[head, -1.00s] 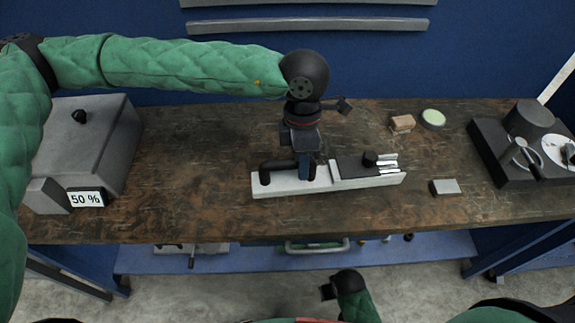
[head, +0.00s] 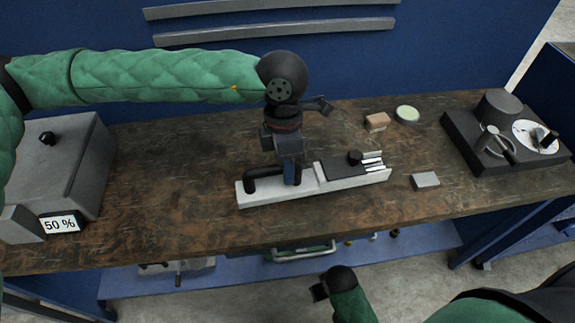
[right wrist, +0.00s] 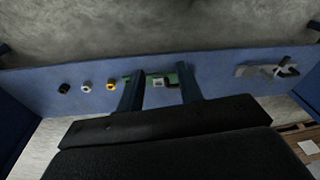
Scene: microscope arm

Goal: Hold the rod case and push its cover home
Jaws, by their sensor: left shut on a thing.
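The rod case (head: 300,194) is a long pale block on the workbench, with a black arched handle (head: 262,173) on its left part. Its dark grey cover (head: 340,170) with a black knob (head: 355,157) lies on the right part. Several pale rod ends (head: 373,166) show uncovered to the right of the cover. My left gripper (head: 291,178) points down and is shut on the case's handle; its fingertips are partly hidden. My right gripper (head: 320,291) is below the bench's front edge, away from the case. In the right wrist view its two fingers (right wrist: 161,90) are apart with nothing between them.
A grey box with a "50 %" display (head: 60,224) stands at left. A small brown block (head: 376,122), a round green-topped dish (head: 406,114) and a grey block (head: 425,180) lie right of the case. A dark apparatus (head: 500,140) stands far right. The bench front is clear.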

